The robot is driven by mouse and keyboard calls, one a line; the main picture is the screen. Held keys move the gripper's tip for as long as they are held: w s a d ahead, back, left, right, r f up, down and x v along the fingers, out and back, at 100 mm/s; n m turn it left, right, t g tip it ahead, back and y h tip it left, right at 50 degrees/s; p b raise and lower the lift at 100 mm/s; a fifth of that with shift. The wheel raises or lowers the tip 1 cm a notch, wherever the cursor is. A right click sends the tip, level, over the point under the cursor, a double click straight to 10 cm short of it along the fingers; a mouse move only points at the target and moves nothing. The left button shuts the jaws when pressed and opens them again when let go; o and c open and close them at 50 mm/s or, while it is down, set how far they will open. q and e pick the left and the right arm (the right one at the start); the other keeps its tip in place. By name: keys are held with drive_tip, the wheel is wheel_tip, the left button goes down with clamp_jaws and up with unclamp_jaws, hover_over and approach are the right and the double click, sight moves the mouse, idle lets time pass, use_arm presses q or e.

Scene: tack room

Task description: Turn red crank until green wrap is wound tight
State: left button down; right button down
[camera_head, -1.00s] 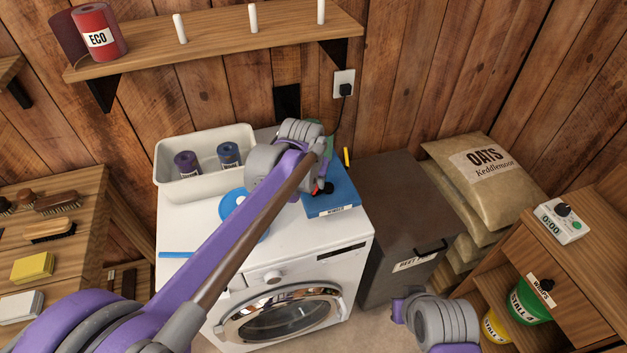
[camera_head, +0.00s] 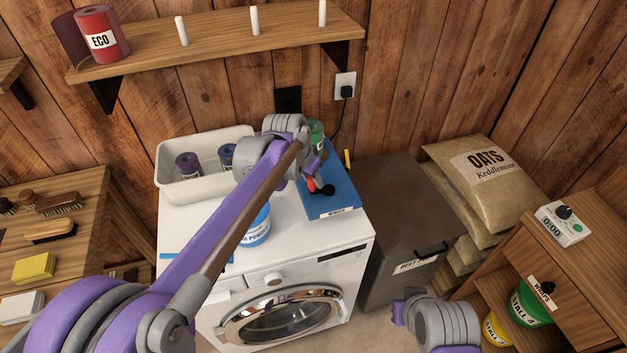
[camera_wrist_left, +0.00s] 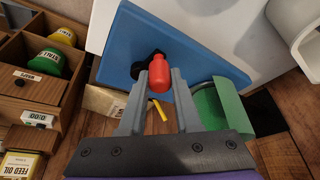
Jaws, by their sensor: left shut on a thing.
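The winder (camera_head: 335,203) is a blue board on top of the white washing machine, labelled WINDER. Its red crank handle (camera_head: 311,185) sits by a black hub (camera_head: 328,190). My left gripper (camera_head: 315,178) is at the crank, partly hidden by its own wrist. In the left wrist view its two fingers (camera_wrist_left: 158,95) are shut on the red handle (camera_wrist_left: 158,72). The green wrap (camera_head: 316,133) stands at the back of the board, partly behind my arm; in the wrist view the green wrap (camera_wrist_left: 222,105) shows a loose flap. My right gripper is out of view; only part of that arm shows.
A white bin (camera_head: 175,190) with purple and blue rolls and a blue-labelled tub (camera_head: 257,229) share the washer top. A yellow stick (camera_head: 347,158) is by the board. A dark chest (camera_head: 400,205) stands to the right, beside oat sacks (camera_head: 480,175).

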use_arm(q)
drive_tip(key=m, duration=0.1)
drive_tip(key=w+m+g+h, duration=0.1)
drive_tip(key=m, duration=0.1)
drive_tip(key=shift+w+r+m, duration=0.1)
drive_tip(key=shift+w+m, duration=0.2)
drive_tip(key=shift+w+d+m+g+h+p, duration=0.15)
drive_tip(key=shift+w+m+g+p, duration=0.15)
drive_tip(key=shift+m, duration=0.35)
drive_tip(key=shift+w+a+m+g+h+p, duration=0.15)
drive_tip(key=shift+m+g+p, duration=0.1)
drive_tip(key=shift+m, duration=0.4)
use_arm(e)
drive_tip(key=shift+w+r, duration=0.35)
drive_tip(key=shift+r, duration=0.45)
use_arm(q)
drive_tip(key=shift+d, duration=0.15)
drive_tip(key=c, duration=0.6)
unclamp_jaws()
drive_tip(key=v, duration=1)
drive_tip(key=shift+r, duration=0.35)
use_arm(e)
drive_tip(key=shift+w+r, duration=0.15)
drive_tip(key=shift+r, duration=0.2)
use_arm(q)
drive_tip(key=shift+s, duration=0.1)
